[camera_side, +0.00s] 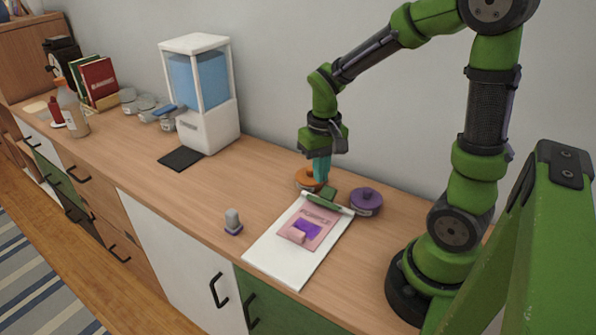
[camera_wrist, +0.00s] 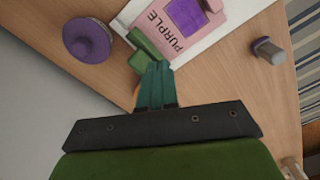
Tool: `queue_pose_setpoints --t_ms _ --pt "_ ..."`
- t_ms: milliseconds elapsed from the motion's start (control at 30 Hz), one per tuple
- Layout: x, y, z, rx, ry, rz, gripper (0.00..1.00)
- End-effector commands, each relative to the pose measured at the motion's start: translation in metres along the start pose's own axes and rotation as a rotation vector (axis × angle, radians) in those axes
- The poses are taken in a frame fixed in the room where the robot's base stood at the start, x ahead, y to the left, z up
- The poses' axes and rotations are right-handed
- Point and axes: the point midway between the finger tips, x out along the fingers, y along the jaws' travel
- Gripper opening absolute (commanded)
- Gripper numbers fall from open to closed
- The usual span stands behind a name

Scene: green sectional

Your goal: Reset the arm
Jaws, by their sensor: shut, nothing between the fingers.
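My gripper (camera_side: 321,178) has teal fingers that are shut and empty. It points down above the counter, near the clip end of a white clipboard (camera_side: 268,253). In the wrist view, the fingertips (camera_wrist: 157,65) appear beside the green clip (camera_wrist: 142,48). I cannot tell whether they touch it. The clipboard holds a pink sheet (camera_side: 318,217) marked "PURPLE" with a purple square. A small pink block-like item (camera_side: 292,236) lies on the sheet's lower left in the side view.
An orange-lidded round container (camera_side: 305,178) sits behind the fingers, and a purple one (camera_side: 366,201) stands to the right. A water dispenser (camera_side: 200,95), books (camera_side: 98,80) and bottles stand farther left.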

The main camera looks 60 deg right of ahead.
Motion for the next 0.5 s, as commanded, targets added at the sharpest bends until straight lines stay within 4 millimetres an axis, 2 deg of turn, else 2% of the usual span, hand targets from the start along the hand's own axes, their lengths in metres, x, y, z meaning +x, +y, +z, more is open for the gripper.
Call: queue_pose_setpoints --t_ms 67,167,300,500 --pt "-0.003 -0.005 0.007 0.000 0.013 -0.028 0.00" --pt "-0.021 -0.016 0.019 -0.013 0.075 -0.085 0.00" --pt "-0.058 -0.036 0.042 -0.051 0.205 -0.198 0.00" --pt "-0.101 -0.054 0.077 -0.115 0.378 -0.340 0.00"
